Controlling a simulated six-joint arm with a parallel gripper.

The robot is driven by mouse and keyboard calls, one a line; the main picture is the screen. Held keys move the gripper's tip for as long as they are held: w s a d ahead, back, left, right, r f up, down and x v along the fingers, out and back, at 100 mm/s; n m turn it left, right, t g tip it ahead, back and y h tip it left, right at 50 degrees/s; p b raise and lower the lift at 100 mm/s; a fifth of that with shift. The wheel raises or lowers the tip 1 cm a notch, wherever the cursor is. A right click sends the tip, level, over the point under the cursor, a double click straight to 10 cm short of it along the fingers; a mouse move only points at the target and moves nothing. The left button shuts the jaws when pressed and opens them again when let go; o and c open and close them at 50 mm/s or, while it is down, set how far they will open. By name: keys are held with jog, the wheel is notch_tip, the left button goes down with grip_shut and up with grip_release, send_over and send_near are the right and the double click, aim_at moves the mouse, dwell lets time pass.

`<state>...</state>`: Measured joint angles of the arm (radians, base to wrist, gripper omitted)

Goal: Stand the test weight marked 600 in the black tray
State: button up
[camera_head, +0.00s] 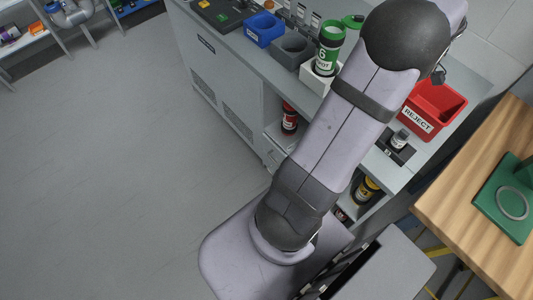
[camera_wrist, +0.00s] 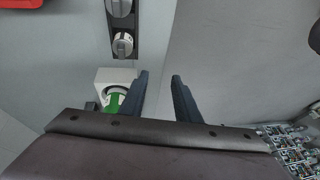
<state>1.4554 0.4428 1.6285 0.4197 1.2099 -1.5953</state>
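In the head view, a silver weight with a pale label (camera_head: 399,139) stands upright at one end of a black tray (camera_head: 384,146) on the counter; its marking is too small to read. My arm hides part of the tray. In the wrist view, two round silver weights, one at the top edge (camera_wrist: 119,8) and one lower (camera_wrist: 123,45), stand on a narrow dark strip (camera_wrist: 124,28) that looks like the tray. I cannot read a 600. My gripper (camera_wrist: 161,74) is open with nothing between its fingers, right of and below the strip. It is hidden in the head view.
A red REJECT bin (camera_head: 432,106) stands behind the tray. A white block (camera_head: 316,80) holds a green-labelled tube (camera_head: 328,50); blue (camera_head: 264,29) and grey (camera_head: 291,50) bins stand left of it. A wooden table (camera_head: 470,190) is at right.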

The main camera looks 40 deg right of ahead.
jog(key=w+a+f+g, duration=0.1)
jog(key=w+a+g, duration=0.1)
jog(key=w+a, duration=0.6)
jog(key=w+a+f+g, duration=0.15)
jog(key=w+a, duration=0.35)
jog(key=a, duration=0.8)
jog(key=s+a+f, duration=0.2)
jog(key=a, duration=0.7)
jog(key=s+a+f+h, duration=0.1)
jog(key=s+a+f, duration=0.1)
jog(key=a, duration=0.8)
jog(key=shift+s+a+g+h, duration=0.15)
jog(key=shift+s+g+h, duration=0.2)
jog(key=shift+s, duration=0.3)
